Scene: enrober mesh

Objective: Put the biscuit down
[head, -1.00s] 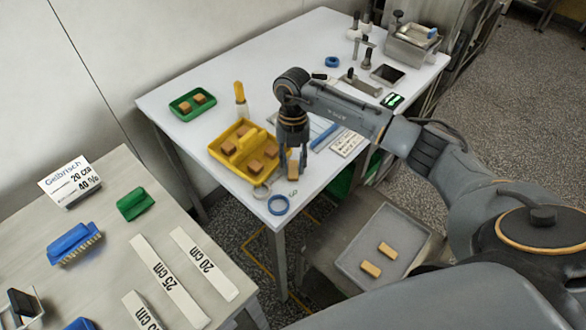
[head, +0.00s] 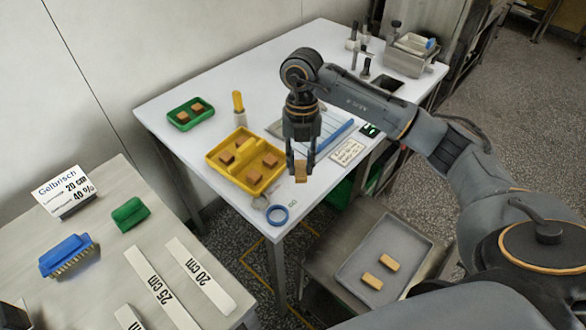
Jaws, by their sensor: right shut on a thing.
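My right gripper (head: 301,168) points down over the near right part of the white table, to the right of the yellow tray. It is shut on a small brown biscuit (head: 300,176), held between the fingertips. I cannot tell whether the biscuit touches the table or hangs just above it. The yellow tray (head: 213,167) lies on the table with several similar brown pieces in it. My left gripper is not in view.
A blue ring (head: 277,215) lies near the table's front corner. A green tray (head: 178,124) with brown pieces and a yellow-handled tool (head: 239,108) stand farther back. A grey tray (head: 352,262) with two tan bars sits lower right. A white card (head: 347,152) lies right of the gripper.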

